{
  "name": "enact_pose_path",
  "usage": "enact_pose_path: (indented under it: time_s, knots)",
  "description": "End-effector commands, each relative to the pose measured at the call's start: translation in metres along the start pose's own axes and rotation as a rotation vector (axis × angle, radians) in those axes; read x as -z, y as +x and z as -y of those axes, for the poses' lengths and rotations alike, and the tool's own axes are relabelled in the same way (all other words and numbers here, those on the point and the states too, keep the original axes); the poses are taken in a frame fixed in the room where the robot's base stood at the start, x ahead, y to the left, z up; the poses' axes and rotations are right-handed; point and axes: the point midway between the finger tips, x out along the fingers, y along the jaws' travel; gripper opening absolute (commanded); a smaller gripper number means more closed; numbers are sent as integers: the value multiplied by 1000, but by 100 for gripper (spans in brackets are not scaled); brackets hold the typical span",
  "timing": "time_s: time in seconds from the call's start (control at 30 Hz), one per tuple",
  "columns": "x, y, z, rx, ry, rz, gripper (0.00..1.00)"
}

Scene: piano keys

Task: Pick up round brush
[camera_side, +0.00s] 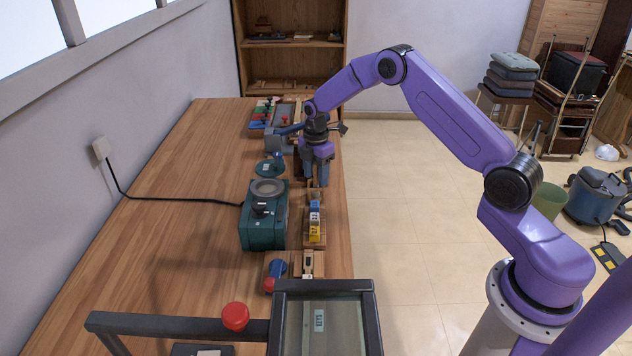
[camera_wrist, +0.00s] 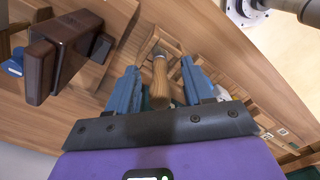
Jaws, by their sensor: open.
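In the wrist view, a wooden handle (camera_wrist: 160,78), apparently the round brush, lies between the two blue fingers of my gripper (camera_wrist: 159,68). Its upper end meets a dark part by a wooden holder (camera_wrist: 152,42); its lower end passes behind the gripper's dark front plate. The fingers stand apart, with gaps visible on both sides of the handle. In the side view, my gripper (camera_side: 316,184) points down over the right edge of the bench. The brush cannot be made out there.
A teal machine with a round top (camera_side: 264,229) stands nearer on the wooden bench (camera_side: 170,215). A block with yellow labels (camera_side: 314,231) is along the right edge. A dark brown block (camera_wrist: 62,50) is left in the wrist view. The bench's left side is largely clear.

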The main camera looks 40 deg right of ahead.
Motion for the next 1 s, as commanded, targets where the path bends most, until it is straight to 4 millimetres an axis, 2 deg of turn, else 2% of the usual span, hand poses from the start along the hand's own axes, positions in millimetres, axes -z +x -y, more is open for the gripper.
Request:
enact_pose_path:
  time_s: [0.03, 0.1, 0.2, 0.67, 0.9, 1.0]
  knots:
    - [0, 0, 0, 0, 0, 0, 51]
    - [0, 0, 0, 0, 0, 0, 28]
    - [0, 0, 0, 0, 0, 0, 0]
    - [0, -7, 0, 0, 0, 0, 0]
    - [0, -35, 0, -2, 0, 0, 0]
    - [1, -44, 9, 0, 0, 0, 0]
